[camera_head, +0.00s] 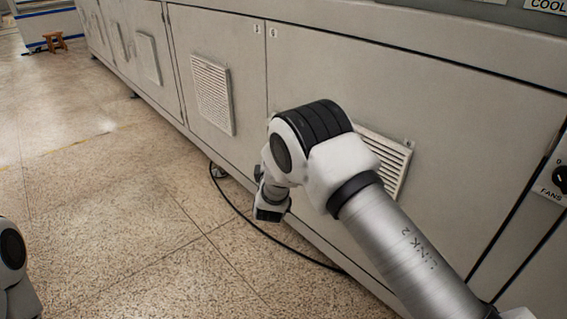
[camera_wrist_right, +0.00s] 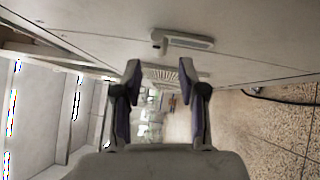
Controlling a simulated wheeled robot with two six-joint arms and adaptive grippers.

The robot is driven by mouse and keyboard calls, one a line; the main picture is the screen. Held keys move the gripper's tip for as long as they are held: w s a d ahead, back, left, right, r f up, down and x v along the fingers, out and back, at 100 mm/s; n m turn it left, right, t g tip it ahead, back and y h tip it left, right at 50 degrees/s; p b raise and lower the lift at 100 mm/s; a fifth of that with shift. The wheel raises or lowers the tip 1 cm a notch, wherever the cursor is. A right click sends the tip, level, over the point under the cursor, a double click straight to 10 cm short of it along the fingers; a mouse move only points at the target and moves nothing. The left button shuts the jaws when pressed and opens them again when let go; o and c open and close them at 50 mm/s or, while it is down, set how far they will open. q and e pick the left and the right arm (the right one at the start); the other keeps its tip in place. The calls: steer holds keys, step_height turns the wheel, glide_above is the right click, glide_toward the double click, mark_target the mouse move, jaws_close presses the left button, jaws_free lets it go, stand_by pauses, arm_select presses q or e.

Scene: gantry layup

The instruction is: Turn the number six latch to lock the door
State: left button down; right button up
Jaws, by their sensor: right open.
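The number six door (camera_head: 450,110) is the grey cabinet panel right of a seam, with a small 6 label (camera_head: 273,32) at its top left corner. A small latch-like part (camera_head: 409,143) sits just above the right end of its vent. It seems to show in the right wrist view as a small knob (camera_wrist_right: 158,41) beside the vent; its turn angle is too small to tell. My right gripper (camera_wrist_right: 160,72) is open and empty, its fingers pointing along the cabinet front, apart from the knob. In the head view my right arm hides its fingers. My left gripper is out of view.
The number six vent (camera_head: 385,157) is partly behind my right arm. The number five door with its vent (camera_head: 213,95) is to the left. A fans knob (camera_head: 560,178) is at the right edge. A black cable (camera_head: 265,232) lies on the floor.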

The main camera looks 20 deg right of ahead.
steer(key=b+x, duration=0.3)
steer(key=x, duration=0.4)
steer(key=shift+d, duration=0.15)
steer(key=shift+w+d+r, duration=0.1)
steer(key=shift+w+r, duration=0.05)
steer(key=shift+w, duration=0.2)
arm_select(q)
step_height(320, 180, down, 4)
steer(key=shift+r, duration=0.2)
arm_select(e)
jaws_close()
